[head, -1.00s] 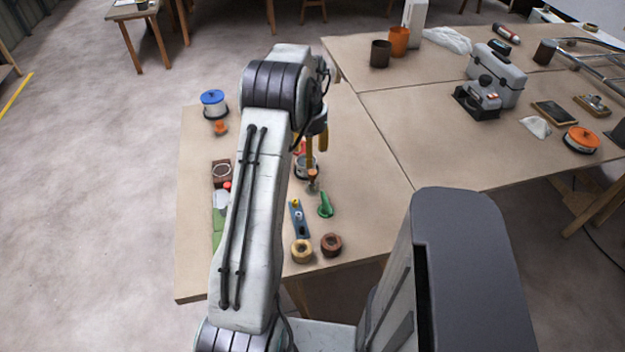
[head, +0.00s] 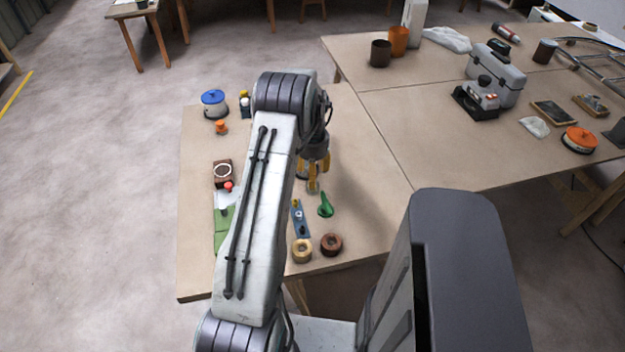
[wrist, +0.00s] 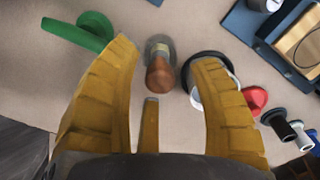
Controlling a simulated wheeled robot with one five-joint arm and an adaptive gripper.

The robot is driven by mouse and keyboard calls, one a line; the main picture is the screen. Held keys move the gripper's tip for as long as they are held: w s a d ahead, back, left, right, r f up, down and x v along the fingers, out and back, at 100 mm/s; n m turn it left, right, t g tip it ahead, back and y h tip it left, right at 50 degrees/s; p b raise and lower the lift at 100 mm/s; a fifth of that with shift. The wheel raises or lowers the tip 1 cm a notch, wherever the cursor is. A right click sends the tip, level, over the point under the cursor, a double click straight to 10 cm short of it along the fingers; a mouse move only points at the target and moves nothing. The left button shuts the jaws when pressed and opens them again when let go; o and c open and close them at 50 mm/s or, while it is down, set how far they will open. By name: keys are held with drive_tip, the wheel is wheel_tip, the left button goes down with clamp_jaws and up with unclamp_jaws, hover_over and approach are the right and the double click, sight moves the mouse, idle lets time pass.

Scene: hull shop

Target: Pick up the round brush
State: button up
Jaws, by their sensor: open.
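The round brush (wrist: 160,68) stands on the table between my finger tips in the wrist view. Its brown rounded handle end faces the camera, with a pale collar and a greyish part beyond. My gripper (wrist: 164,52) is open, with its yellow fingers spread to either side of the brush, not closed on it. In the head view my gripper (head: 313,188) is low over the table, and it mostly hides the brush.
A green object (wrist: 85,32) lies left of my fingers in the wrist view. A dark-rimmed round container (wrist: 195,98) sits close by the right finger, with a red item (wrist: 255,100) beyond. In the head view, two tape rolls (head: 302,251) (head: 331,245) lie near the front edge.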

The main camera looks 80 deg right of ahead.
clamp_jaws()
idle(0.5)
